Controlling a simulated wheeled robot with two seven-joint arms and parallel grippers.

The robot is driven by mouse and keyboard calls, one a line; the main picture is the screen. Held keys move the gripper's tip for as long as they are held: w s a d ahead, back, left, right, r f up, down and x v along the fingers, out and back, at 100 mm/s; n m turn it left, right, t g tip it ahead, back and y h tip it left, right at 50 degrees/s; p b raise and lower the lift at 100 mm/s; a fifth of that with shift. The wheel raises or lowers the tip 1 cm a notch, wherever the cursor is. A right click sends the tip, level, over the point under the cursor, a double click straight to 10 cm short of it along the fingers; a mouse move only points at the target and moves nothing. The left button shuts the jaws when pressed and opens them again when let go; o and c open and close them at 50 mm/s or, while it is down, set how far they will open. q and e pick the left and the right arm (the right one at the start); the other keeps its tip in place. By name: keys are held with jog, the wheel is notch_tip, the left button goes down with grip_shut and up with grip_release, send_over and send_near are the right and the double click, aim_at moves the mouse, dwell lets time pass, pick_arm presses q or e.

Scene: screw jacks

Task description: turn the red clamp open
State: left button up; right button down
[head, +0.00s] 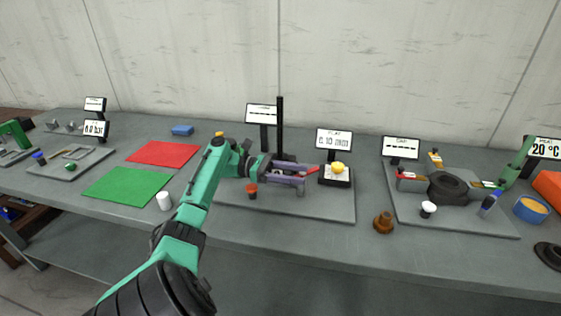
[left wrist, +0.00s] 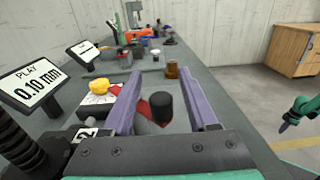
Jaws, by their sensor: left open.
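The red clamp shows in the head view as a short red lever (head: 312,170) beside the yellow-topped black block. In the left wrist view a red part (left wrist: 143,108) with an upright black cylindrical knob (left wrist: 160,108) shows between my fingers; how the two join is partly hidden. My left gripper (head: 302,178) is open, its purple fingers above the grey plate. In the left wrist view, the fingers of the left gripper (left wrist: 163,112) stand on either side of the knob, with gaps visible. My right gripper (left wrist: 285,127) is at that view's right edge, too small to read.
A tall black post (head: 280,125) rises behind. A brown knobbed piece (head: 383,222) stands right of the grey plate (head: 330,208).

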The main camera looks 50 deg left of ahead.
pick_arm(q)
jog(key=b+v, duration=0.1)
jog(key=v, duration=0.2)
jog(key=b+v, duration=0.2)
jog(key=v, duration=0.1)
jog(key=b+v, duration=0.2)
jog(key=v, duration=0.2)
jog(key=shift+w+f, duration=0.1)
jog(key=shift+f, duration=0.3)
jog(key=b+v, duration=0.3)
jog(key=b, duration=0.4)
jog(key=shift+b, duration=0.3)
jog(key=shift+a+r, duration=0.1)
jog(key=shift+a, duration=0.05)
jog(key=shift+s+a+r, duration=0.15)
jog(key=shift+s+r, duration=0.1)
jog(key=shift+s, duration=0.15)
jog(key=shift+f, duration=0.1)
